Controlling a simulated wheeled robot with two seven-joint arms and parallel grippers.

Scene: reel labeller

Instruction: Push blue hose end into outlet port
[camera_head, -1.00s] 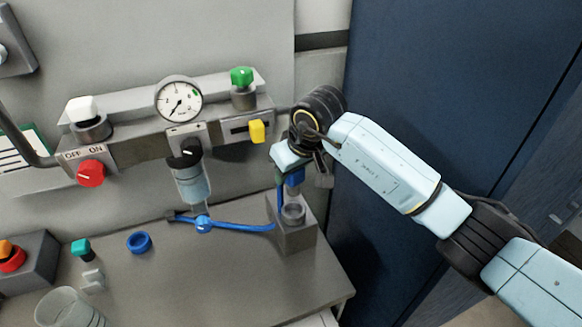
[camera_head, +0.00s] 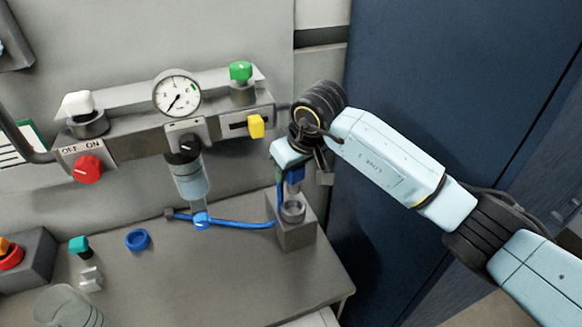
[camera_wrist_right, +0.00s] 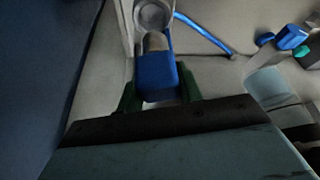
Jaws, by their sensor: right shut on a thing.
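The blue hose (camera_head: 240,224) lies along the bench top, and a blue length rises beside the grey block up towards my right gripper (camera_head: 294,171). That gripper is shut on the blue hose end (camera_head: 295,176), a blue block-like piece that also shows between green fingers in the right wrist view (camera_wrist_right: 157,76). The hose end is just above the round grey cup (camera_head: 292,209) on the block, with its grey tip towards the cup (camera_wrist_right: 153,14). Whether they touch is unclear. I cannot identify the outlet port for certain. My left gripper is out of view.
The wall manifold (camera_head: 130,145) carries a gauge (camera_head: 177,93), red knob (camera_head: 87,168), yellow lever (camera_head: 256,126) and green knob (camera_head: 240,71). A blue ring (camera_head: 137,240) lies on the bench. A dark blue panel (camera_head: 400,70) stands right. The front middle bench is clear.

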